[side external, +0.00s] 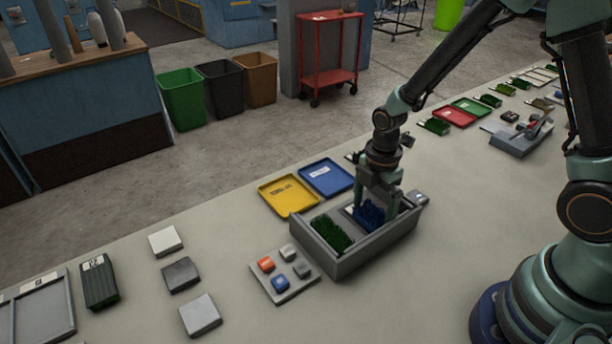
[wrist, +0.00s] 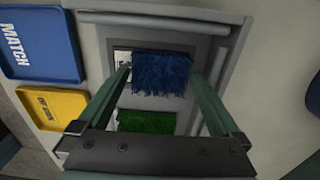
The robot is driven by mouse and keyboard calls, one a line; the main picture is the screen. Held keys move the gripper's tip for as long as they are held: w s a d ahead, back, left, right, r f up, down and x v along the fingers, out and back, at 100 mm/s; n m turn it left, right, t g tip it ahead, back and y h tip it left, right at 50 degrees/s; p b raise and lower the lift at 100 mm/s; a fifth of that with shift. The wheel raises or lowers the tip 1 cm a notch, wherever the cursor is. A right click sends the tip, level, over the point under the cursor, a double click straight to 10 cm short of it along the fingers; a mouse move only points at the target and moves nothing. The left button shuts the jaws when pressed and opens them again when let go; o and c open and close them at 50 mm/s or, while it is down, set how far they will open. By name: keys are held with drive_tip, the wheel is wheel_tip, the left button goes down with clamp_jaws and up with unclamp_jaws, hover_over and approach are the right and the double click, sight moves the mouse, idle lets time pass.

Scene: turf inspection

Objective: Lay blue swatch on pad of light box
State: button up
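The light box (side external: 345,262) is a grey open tray with two bays on the bench; its rim also shows in the wrist view (wrist: 232,60). A green swatch (side external: 331,231) lies in the near-left bay and also shows in the wrist view (wrist: 147,122). The blue swatch (side external: 368,213) is in the bay to its right, tufts up; it fills the space between my fingers in the wrist view (wrist: 162,74). My gripper (side external: 376,203) points down, with one finger against each side of the blue swatch. The pad beneath is mostly hidden, so I cannot tell whether the swatch touches it.
A yellow tray (side external: 288,195) and a blue tray (side external: 326,178) marked MATCH lie behind the box. Grey tiles (side external: 181,274) lie farther left. Red and green trays (side external: 453,117) lie up the bench.

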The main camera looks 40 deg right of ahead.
drive_tip(key=shift+r, duration=0.1)
wheel_tip(320, 180, up, 11)
wheel_tip(320, 180, up, 8)
drive_tip(key=f+m+t, duration=0.1)
drive_tip(key=m+t, duration=0.2)
drive_tip(key=m, duration=0.5)
hover_over(372, 211)
drive_tip(key=s, duration=0.3)
drive_tip(key=s+d+r+m+t, duration=0.1)
drive_tip(key=s+r+m+t, duration=0.1)
drive_tip(key=m, duration=0.8)
wheel_tip(372, 211, up, 3)
drive_tip(key=shift+s+d+f+t, duration=0.1)
drive_tip(key=shift+s+d+t, duration=0.25)
drive_tip(key=shift+s, duration=0.4)
